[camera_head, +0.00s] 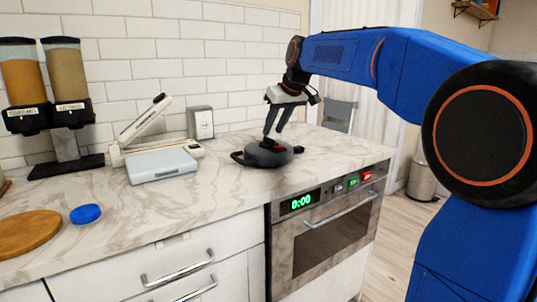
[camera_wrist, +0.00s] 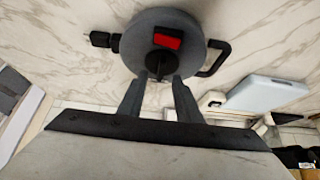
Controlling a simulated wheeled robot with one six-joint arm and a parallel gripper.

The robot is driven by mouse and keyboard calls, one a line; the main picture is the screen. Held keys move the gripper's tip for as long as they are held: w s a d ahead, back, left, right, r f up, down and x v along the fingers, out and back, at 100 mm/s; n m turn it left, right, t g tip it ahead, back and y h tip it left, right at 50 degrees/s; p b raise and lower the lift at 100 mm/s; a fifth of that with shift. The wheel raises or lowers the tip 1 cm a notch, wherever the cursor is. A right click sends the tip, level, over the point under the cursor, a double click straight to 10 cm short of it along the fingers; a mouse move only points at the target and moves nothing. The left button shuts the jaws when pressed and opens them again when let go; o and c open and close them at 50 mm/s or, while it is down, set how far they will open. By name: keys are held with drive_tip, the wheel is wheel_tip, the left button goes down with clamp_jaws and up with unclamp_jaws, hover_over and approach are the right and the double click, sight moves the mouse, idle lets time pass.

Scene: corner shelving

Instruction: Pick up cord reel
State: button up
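The cord reel (camera_head: 262,157) is a dark grey round disc lying flat on the marble counter, with a black loop handle at its left. In the wrist view the reel (camera_wrist: 190,27) shows a black centre hub, a red switch, a black plug at the left and the handle at the right. My gripper (camera_head: 271,140) points down at the reel's top from above. In the wrist view my gripper's fingers (camera_wrist: 159,78) are apart, with their tips close to the black hub. Whether they touch it cannot be told.
A pale blue-lidded box (camera_head: 163,166), a white appliance with a raised arm (camera_head: 140,122) and a grey box (camera_head: 201,123) stand left of the reel. Cereal dispensers (camera_head: 45,95), a blue lid (camera_head: 85,214) and a round board (camera_head: 27,234) are farther left. An oven (camera_head: 322,237) is below.

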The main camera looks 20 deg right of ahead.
sight(271, 139)
drive_tip(key=x, duration=0.3)
drive_tip(key=shift+a+f, duration=0.1)
drive_tip(key=shift+f, duration=0.05)
clamp_jaws()
idle(1.2)
